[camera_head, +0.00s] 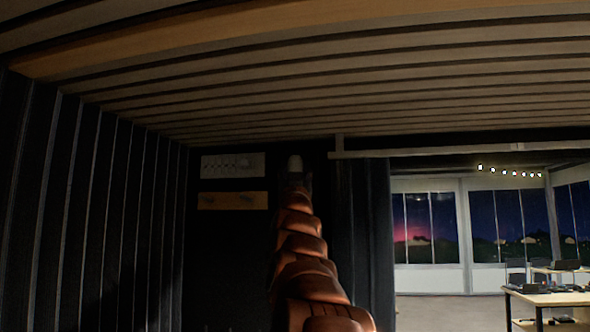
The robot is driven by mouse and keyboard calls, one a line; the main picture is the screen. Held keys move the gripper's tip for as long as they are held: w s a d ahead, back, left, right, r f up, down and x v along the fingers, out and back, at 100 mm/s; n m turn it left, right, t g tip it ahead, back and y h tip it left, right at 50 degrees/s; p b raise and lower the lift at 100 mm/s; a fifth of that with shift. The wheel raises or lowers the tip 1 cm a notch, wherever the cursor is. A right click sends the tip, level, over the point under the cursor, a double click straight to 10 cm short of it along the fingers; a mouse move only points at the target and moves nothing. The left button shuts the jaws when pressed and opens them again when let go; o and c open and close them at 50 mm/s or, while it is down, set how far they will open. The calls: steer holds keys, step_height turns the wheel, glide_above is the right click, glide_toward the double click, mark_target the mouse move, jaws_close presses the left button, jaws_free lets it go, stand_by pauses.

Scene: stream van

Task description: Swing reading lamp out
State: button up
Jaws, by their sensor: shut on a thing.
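My copper-coloured arm reaches up and away from the bottom centre to the dark back wall. My gripper (294,181) is a small dark shape at its far end, in front of that wall. A small pale rounded piece, apparently the head of the reading lamp (295,163), shows right at the gripper's tip. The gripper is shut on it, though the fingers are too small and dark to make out. The lamp's arm and its wall mount are hidden or lost in the dark.
A pale panel (218,166) and a wooden strip (232,201) are on the wall left of the gripper. Dark ribbed wall (70,200) stands left, a slatted ceiling (330,75) above. Right, an opening shows windows, clear floor (440,312) and a desk (545,298).

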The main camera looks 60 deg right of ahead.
steer(key=shift+s+a+r+g+p, duration=0.15)
steer(key=shift+r+g+p, duration=0.1)
steer(key=shift+g+p, duration=0.2)
steer(key=shift+m+g+y+p, duration=0.5)
steer(key=shift+g+y+p, duration=0.2)
steer(key=shift+y, duration=0.2)
steer(key=shift+a, duration=0.1)
steer(key=shift+s+g, duration=0.15)
steer(key=shift+g, duration=0.1)
steer(key=shift+y, duration=0.3)
steer(key=shift+a+m+g+y, duration=0.15)
steer(key=shift+m+g+y, duration=0.15)
steer(key=shift+y, duration=0.2)
steer(key=shift+a+r+m+g+y, duration=0.15)
steer(key=shift+m+g+y, duration=0.15)
steer(key=shift+g+y, duration=0.6)
